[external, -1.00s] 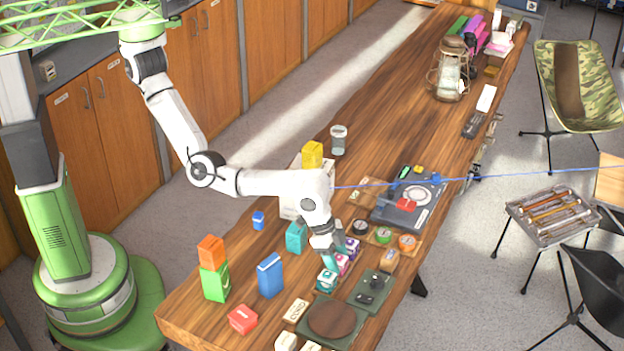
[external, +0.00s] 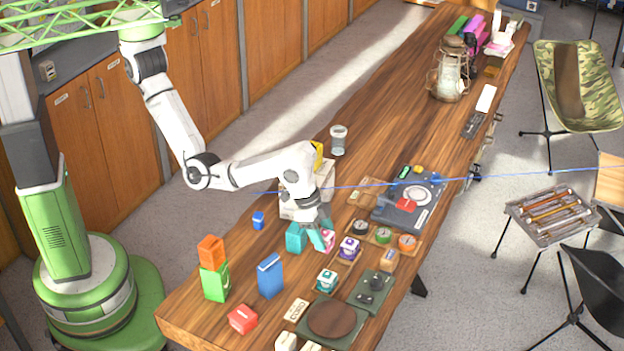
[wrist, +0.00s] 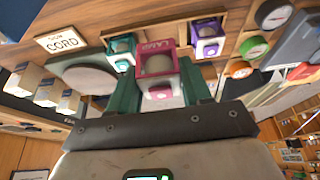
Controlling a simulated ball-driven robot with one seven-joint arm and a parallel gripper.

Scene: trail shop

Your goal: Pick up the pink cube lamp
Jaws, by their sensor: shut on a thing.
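The pink cube lamp (wrist: 169,96) is a small pink frame with a pale globe inside. It is between the two teal fingers of my gripper (wrist: 160,82), which are shut on it. In the external view my gripper (external: 322,237) holds the lamp (external: 330,241) above the table, and the fingers partly hide it. A teal cube lamp (external: 326,281) and a purple cube lamp (external: 349,248) sit on the table, with a gap between them. In the wrist view the teal lamp (wrist: 122,53) and purple lamp (wrist: 208,40) flank the held lamp.
A teal box (external: 295,237) stands close left of my gripper, and a white box (external: 324,181) stands behind it. A blue box (external: 270,276) and a CORD sign (external: 296,310) are nearer the front. Round green and orange items (external: 407,242) lie to the right.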

